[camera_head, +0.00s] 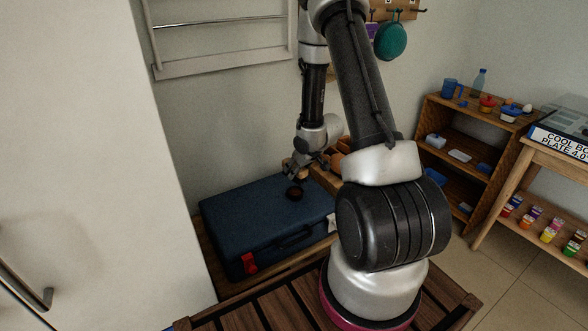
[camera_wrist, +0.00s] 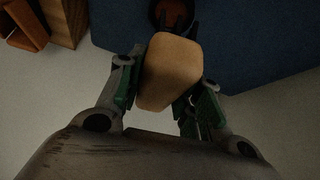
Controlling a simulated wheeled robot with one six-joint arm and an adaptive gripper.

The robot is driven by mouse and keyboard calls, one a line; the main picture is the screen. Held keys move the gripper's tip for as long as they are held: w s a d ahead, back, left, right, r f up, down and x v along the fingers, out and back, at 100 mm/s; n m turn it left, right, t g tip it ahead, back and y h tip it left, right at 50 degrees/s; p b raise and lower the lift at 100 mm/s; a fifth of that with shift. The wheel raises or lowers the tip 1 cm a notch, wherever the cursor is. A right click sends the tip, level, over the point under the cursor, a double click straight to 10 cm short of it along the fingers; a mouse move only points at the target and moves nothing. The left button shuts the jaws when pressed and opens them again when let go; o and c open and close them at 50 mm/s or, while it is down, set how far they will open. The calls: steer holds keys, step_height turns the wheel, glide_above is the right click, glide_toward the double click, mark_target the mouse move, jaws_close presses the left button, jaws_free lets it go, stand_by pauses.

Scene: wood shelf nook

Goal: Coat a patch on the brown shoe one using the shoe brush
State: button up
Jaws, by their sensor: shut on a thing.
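My gripper (camera_head: 299,170) is low over the dark blue case in the head view. In the wrist view my gripper (camera_wrist: 163,90) is shut on a tan, rounded block, which looks like the shoe brush (camera_wrist: 170,70). Its bristles are not visible. Just beyond the brush is a small dark round pot (camera_wrist: 172,12) with a reddish-brown inside. It shows on the case in the head view as a dark round thing (camera_head: 294,193). I cannot tell whether brush and pot touch. Brown pieces, possibly the shoes (camera_head: 337,161), stand right of the gripper, partly hidden by my arm.
The blue case (camera_head: 245,215) lies flat by the wall. At the upper left of the wrist view are orange-brown pieces (camera_wrist: 24,24) beside wood. A wooden shelf (camera_head: 455,150) with small items stands at right. A rack (camera_head: 222,65) hangs on the wall.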

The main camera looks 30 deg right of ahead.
steer(key=shift+f, duration=2.85)
steer(key=shift+f, duration=0.5)
steer(key=shift+r, duration=3.5)
